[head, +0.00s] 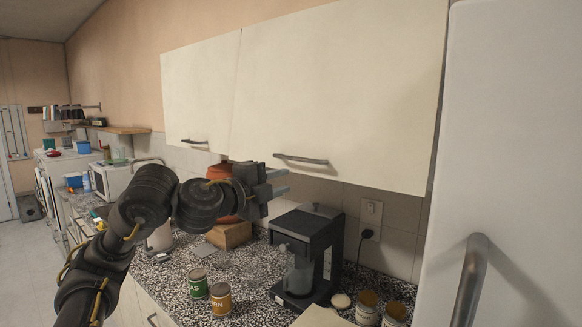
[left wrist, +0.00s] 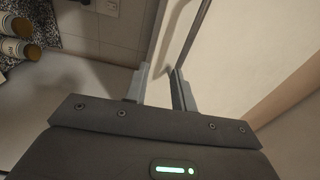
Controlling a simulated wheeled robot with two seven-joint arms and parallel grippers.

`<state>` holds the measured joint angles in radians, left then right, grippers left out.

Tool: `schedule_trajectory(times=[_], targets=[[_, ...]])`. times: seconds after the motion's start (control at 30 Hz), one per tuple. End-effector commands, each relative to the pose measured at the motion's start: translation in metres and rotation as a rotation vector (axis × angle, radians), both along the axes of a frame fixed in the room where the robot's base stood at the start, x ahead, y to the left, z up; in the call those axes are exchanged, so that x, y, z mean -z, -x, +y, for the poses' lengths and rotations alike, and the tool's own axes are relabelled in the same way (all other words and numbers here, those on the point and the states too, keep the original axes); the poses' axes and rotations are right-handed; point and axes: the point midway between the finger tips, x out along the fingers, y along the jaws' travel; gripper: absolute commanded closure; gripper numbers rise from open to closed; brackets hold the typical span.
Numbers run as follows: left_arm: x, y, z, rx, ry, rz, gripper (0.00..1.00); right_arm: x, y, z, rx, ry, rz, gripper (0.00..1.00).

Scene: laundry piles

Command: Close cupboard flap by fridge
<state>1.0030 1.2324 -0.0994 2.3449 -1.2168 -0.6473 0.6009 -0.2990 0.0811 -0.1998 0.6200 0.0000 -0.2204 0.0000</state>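The cream cupboard flap (head: 340,90) beside the fridge (head: 515,130) hangs nearly flush with the wall cupboards. Its lower edge seems to stand out slightly; the exact gap cannot be told. Its metal handle (head: 301,160) runs along the bottom. My left gripper (head: 278,182) is just below the handle, fingers apart and empty. In the left wrist view the open left gripper (left wrist: 160,80) has its fingertips near the flap's lower edge, and the handle (left wrist: 192,45) passes close to one finger. Contact cannot be told. My right gripper is not in view.
A black coffee machine (head: 308,250) stands on the speckled counter (head: 245,270) below my left gripper. Cans (head: 221,299), jars (head: 367,308) and an orange pot (head: 222,172) stand around it. The fridge's handle (head: 470,280) juts out at the right. The neighbouring cupboard (head: 198,90) is shut.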

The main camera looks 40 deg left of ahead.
Motion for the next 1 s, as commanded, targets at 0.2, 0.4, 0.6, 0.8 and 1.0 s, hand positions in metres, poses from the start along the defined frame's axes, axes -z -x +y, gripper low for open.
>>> schedule_trajectory(times=[0.2, 0.4, 0.6, 0.8, 1.0], targets=[[-0.034, 0.025, 0.029, -0.061, -0.043, -0.016, 0.74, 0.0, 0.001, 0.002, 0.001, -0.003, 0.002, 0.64], [-0.036, 0.024, 0.031, -0.064, -0.044, -0.015, 0.74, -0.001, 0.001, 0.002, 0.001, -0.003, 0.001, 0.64], [-0.037, -0.001, 0.031, -0.063, -0.039, -0.013, 0.74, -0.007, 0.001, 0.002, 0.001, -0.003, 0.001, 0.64], [-0.038, -0.04, 0.032, -0.063, -0.039, -0.014, 0.74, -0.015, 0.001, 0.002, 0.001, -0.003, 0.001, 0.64], [-0.039, -0.068, 0.033, -0.064, -0.041, -0.016, 0.74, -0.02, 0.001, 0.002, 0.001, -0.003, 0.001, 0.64]])
